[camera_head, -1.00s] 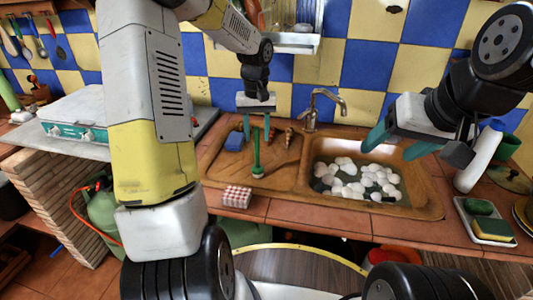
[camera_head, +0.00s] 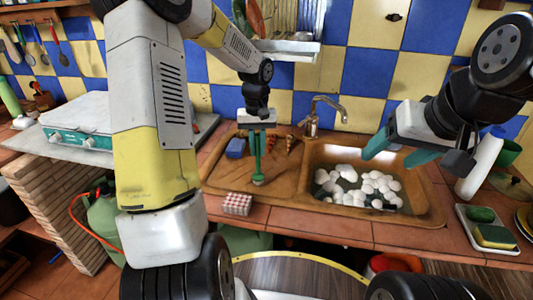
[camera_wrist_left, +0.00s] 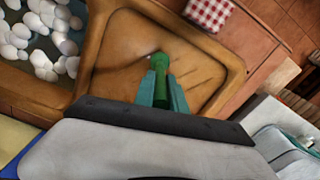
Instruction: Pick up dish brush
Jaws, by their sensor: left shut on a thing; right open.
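The green dish brush (camera_head: 258,178) stands roughly upright in the left, drainboard part of the brown sink unit. My left gripper (camera_head: 256,150) is shut on its upper part, with a teal finger on each side. In the left wrist view the brush (camera_wrist_left: 161,62) shows between the fingertips (camera_wrist_left: 162,84), over the tan basin floor. The brush's lower end is small, and I cannot tell whether it touches the surface. My right gripper (camera_head: 398,152) is open and empty above the right basin.
The sink (camera_head: 440,210) holds several white pieces in its right basin; a tap (camera_head: 313,118) stands behind. A blue sponge (camera_head: 236,148) and brown items (camera_head: 284,144) lie near the brush. A tray with sponges (camera_head: 484,245) is at right.

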